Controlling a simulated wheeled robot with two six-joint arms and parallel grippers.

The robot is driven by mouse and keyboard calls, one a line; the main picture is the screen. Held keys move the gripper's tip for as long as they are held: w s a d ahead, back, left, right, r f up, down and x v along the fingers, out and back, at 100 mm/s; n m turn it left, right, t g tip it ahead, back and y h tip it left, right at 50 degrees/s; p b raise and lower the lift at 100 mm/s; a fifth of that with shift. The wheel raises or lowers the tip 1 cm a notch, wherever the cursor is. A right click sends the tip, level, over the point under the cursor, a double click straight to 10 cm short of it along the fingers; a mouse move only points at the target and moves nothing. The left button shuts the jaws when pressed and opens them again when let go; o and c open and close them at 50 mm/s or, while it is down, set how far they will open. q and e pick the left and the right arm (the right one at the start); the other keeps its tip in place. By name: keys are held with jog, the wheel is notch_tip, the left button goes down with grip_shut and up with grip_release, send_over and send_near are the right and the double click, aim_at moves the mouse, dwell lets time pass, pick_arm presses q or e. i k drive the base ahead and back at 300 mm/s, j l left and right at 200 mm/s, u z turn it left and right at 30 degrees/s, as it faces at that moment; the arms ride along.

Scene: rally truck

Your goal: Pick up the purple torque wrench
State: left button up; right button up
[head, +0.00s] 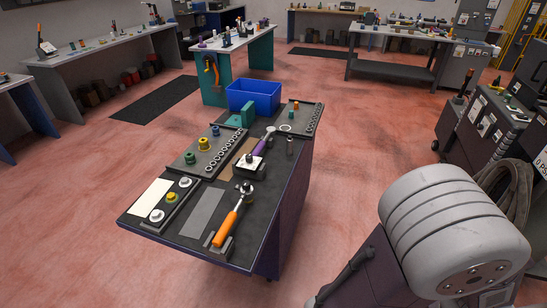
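The purple torque wrench (262,146) lies on the dark top of the tool cart (262,208), near the cart's middle. Its purple handle slants up and to the right. A white block with a dark part (244,163) sits at the handle's near end. An orange-handled wrench (226,228) lies closer to me on the same cart, its metal head pointing away. Neither of my grippers shows in the head view. A large grey rounded link of my arm fills the lower right, well apart from the wrench.
Socket trays (212,142) line the cart's left side, and a blue bin (254,93) stands at its far end. A dark machine cabinet (487,130) stands at the right. Workbenches (100,46) stand farther back. Red floor around the cart is mostly open.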

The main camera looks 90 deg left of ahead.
aim_at(252, 166)
jog(key=i+j+u, duration=0.2)
jog(key=u, duration=0.3)
jog(key=i+j+u, duration=0.15)
jog(key=u, duration=0.35)
jog(key=i+u, duration=0.3)
jog(key=u, duration=0.2)
jog(key=i+u, duration=0.25)
jog(key=u, duration=0.25)
jog(key=i+l+u, duration=0.15)
jog(key=u, duration=0.3)
jog(key=i+l+u, duration=0.2)
jog(key=u, duration=0.3)
jog(key=i+u, duration=0.15)
jog(key=u, duration=0.3)
jog(key=i+u, duration=0.15)
jog(key=u, duration=0.3)
jog(key=i+u, duration=0.2)
jog(key=u, duration=0.25)
jog(key=i+l+u, duration=0.1)
jog(key=u, duration=0.35)
jog(key=i+l+u, duration=0.15)
jog(key=u, duration=0.35)
jog(key=i+l+u, duration=0.2)
jog(key=k+j, duration=0.05)
jog(key=j, duration=0.05)
